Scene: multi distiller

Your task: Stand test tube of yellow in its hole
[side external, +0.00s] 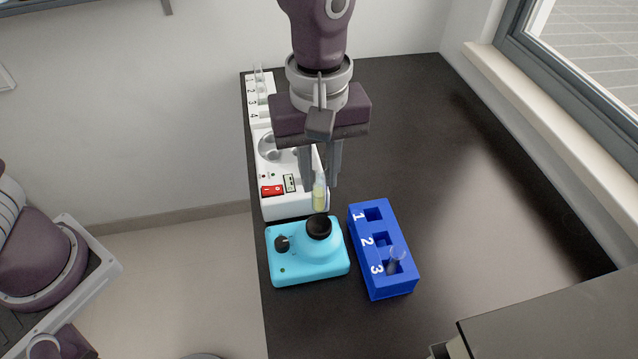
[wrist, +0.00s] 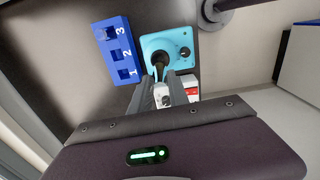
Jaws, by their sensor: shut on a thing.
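The test tube of yellow (side external: 319,196) hangs upright in my gripper (side external: 320,180), in the side external view. My gripper is shut on its upper part, pointing down. The tube's lower end is just above the black cup (side external: 319,227) of the light-blue mixer; whether they touch is unclear. The blue rack (side external: 390,280) stands right of the mixer, with holes marked 1, 2 and 3. Holes 1 and 2 look empty; a clear tube (side external: 396,262) with dark contents stands in hole 3. In the wrist view, the fingers (wrist: 162,80) mostly hide the held tube.
The light-blue mixer (side external: 290,262) has a black knob. Behind it is a white device (side external: 280,205) with a red switch, with a white numbered rack (side external: 262,115) holding small tubes at the back. The dark table (side external: 440,150) is clear to the right, toward the window.

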